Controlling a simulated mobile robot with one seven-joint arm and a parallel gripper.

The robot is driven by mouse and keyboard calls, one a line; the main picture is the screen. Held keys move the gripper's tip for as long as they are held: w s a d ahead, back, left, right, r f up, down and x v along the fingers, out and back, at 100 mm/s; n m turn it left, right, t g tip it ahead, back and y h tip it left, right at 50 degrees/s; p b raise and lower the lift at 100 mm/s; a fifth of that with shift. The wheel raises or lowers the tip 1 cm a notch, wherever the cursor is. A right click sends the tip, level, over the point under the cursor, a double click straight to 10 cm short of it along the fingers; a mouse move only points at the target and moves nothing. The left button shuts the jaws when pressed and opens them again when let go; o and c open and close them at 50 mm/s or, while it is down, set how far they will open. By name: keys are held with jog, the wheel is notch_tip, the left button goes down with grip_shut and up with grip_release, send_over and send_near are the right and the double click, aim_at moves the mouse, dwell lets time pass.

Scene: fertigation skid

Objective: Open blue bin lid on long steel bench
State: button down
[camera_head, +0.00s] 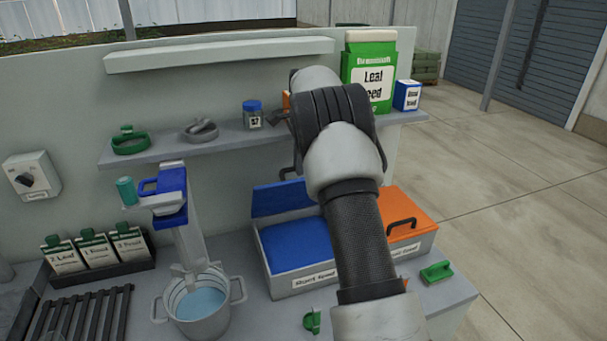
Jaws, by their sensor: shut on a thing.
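The blue bin (300,283) is a pale box labelled "Short Feed" or similar, on the long steel bench (445,297). Its blue lid (280,198) is raised and stands tilted up at the back. A blue surface shows inside the bin. My arm crosses in front and covers the right side of the bin and lid. Only a dark sliver of my gripper (291,168) shows left of the arm, at the lid's top edge. It is shut on the lid's handle area; the fingertips are mostly hidden.
An orange-lidded bin (407,208) with a black handle stands right of the blue bin. A pot of water (200,303) and a blue-headed fixture (168,195) stand left. A shelf (225,137) runs above. Green clips (437,271) lie at the bench front.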

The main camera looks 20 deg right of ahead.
jog(key=shift+w+a+f, duration=0.15)
jog(key=shift+w+f, duration=0.2)
jog(key=shift+w, duration=0.15)
jog(key=c, duration=1.9)
grip_release()
jog(key=shift+w+f, duration=0.1)
jog(key=shift+f, duration=0.1)
jog(key=shift+o, duration=0.7)
jog(key=shift+w, duration=0.15)
jog(key=shift+r, duration=0.35)
jog(key=shift+r, duration=0.2)
